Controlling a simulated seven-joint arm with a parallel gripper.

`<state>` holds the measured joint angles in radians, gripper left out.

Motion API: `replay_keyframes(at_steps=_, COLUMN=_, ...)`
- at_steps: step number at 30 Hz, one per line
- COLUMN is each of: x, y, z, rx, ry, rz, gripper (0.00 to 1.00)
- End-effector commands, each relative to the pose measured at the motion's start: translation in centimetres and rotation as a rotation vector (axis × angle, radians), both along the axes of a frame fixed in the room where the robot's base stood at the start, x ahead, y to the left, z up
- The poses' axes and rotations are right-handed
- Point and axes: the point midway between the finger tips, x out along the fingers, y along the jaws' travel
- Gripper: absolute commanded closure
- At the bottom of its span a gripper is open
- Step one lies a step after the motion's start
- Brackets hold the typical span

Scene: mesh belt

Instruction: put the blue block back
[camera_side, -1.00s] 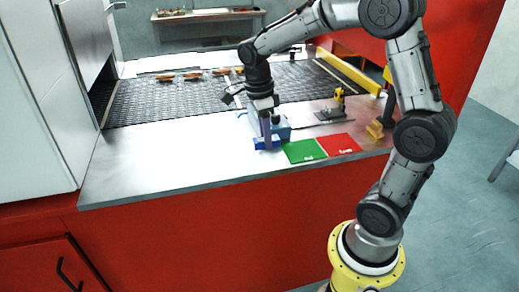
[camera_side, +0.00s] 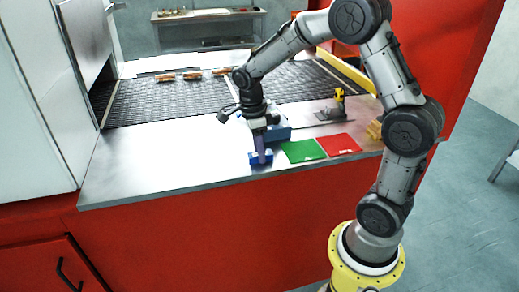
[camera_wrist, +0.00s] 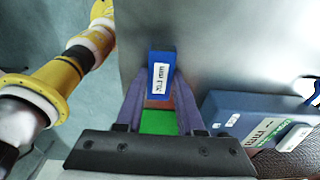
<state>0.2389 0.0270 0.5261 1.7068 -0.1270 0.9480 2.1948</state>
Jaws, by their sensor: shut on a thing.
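The blue block (camera_side: 261,158) is a small piece with a white label, upright under my gripper near the front of the metal counter. In the wrist view the blue block (camera_wrist: 160,75) sits between my two purple fingertips. My gripper (camera_side: 260,150) is shut on it and points down; it also shows in the wrist view (camera_wrist: 160,88). I cannot tell whether the block touches the counter. A larger blue case (camera_side: 279,132) stands just behind it, and shows at the right in the wrist view (camera_wrist: 235,120).
A green square (camera_side: 302,151) and a red square (camera_side: 338,144) lie to the right of the block. A small yellow-and-black device (camera_side: 339,97) stands behind them. The dark mesh belt (camera_side: 150,103) carries several brown pieces. The counter's left part (camera_side: 150,160) is clear.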

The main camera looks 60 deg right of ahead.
Motion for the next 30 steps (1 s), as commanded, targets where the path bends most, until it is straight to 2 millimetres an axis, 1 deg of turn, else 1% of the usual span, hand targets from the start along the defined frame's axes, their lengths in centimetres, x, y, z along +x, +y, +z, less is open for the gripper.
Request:
replay_keyframes(at_steps=1, x=0.0, y=0.0, z=-0.1, rx=0.000, ry=0.001, rz=0.000, gripper=0.59)
replay_keyframes(at_steps=5, x=0.0, y=0.0, z=-0.1, rx=0.000, ry=0.001, rz=0.000, gripper=0.36)
replay_keyframes(at_steps=6, x=0.0, y=0.0, z=-0.1, rx=0.000, ry=0.001, rz=0.000, gripper=0.33)
replay_keyframes(at_steps=14, x=0.0, y=0.0, z=0.0, rx=0.000, ry=0.000, rz=0.000, gripper=0.33)
replay_keyframes(at_steps=17, x=0.0, y=0.0, z=0.5, rx=0.000, ry=-0.001, rz=0.000, gripper=0.33)
replay_keyframes(at_steps=20, x=0.2, y=0.1, z=1.7, rx=-0.001, ry=-0.004, rz=0.000, gripper=0.33)
replay_keyframes(at_steps=30, x=0.8, y=0.7, z=8.5, rx=-0.001, ry=-0.005, rz=0.000, gripper=0.33)
